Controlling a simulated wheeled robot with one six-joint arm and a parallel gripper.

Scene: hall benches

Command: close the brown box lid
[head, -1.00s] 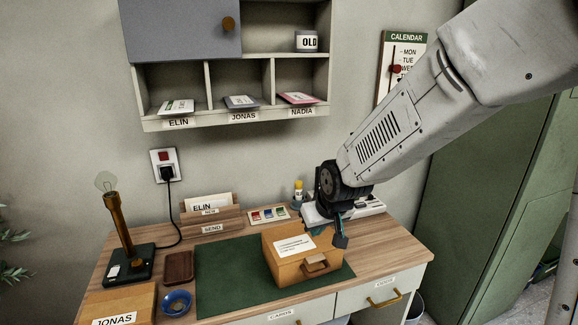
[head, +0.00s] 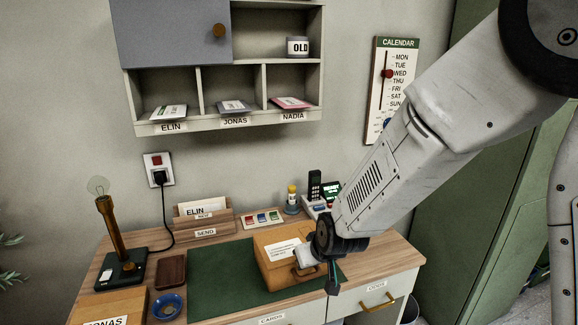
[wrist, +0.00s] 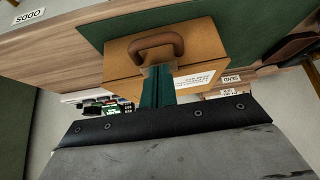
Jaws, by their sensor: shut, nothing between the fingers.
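The brown box (head: 272,268) stands on the green mat (head: 222,287) on the desk. Its lid (head: 265,243), with a white label, appears to lie down flat on the box; I cannot tell whether a small gap is left. A brown handle (head: 306,270) is at the front. In the wrist view the box (wrist: 120,52) shows with the handle (wrist: 158,42) close to the fingertips. My gripper (head: 332,284) is shut and empty, at the box's front right, pointing down. In the wrist view the shut teal fingers (wrist: 158,74) overlap the box; contact is unclear.
A lamp (head: 115,235), a brown tray (head: 171,271), a blue bowl (head: 166,307) and a letter holder (head: 203,226) stand to the left. A phone (head: 315,190) stands behind the box. Cubbies (head: 222,115) hang above. Drawers (head: 372,290) are below the desk's front edge.

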